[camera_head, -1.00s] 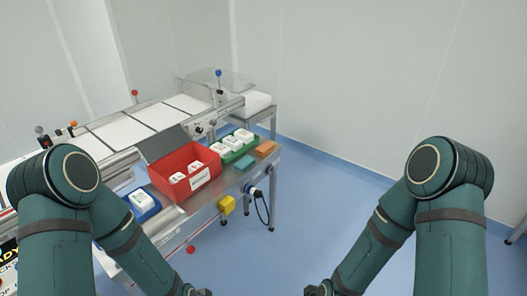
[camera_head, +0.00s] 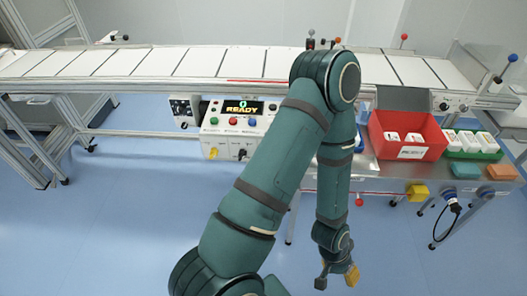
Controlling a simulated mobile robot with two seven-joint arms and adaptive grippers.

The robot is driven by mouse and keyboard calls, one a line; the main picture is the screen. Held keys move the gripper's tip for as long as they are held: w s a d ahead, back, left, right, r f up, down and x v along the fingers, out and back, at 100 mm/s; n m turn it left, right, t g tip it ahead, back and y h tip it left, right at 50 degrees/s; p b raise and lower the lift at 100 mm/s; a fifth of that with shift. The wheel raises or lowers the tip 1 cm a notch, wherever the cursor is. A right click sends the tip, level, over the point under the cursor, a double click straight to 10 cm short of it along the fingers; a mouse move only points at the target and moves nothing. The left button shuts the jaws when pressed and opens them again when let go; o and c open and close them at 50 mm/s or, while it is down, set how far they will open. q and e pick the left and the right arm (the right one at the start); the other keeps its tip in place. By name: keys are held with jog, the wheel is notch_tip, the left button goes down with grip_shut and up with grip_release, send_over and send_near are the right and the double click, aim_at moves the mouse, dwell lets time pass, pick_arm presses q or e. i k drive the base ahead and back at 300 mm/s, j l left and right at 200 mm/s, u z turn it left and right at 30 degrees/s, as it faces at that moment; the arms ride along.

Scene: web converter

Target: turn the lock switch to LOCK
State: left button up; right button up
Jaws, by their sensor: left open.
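The control box (camera_head: 235,127) stands under the conveyor, left of centre in the head view. It has a lit display reading READY (camera_head: 241,107), a row of coloured buttons, a yellow knob (camera_head: 213,152) and a black switch (camera_head: 242,154) low on its front. The labels are too small to read, so I cannot tell which control is the lock switch. My left gripper (camera_head: 337,281) hangs open and empty at the bottom, below and to the right of the box. My left arm covers the area just right of the box. My right gripper is out of view.
The conveyor (camera_head: 190,62) runs across the back. A cable loops below. The floor before the box is clear.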

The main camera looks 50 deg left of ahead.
aim_at(213, 153)
jog(key=u, duration=1.8)
jog(key=i+j, duration=0.1)
jog(key=i, duration=0.2)
jog(key=i+j+z, duration=0.1)
jog(key=i, duration=0.25)
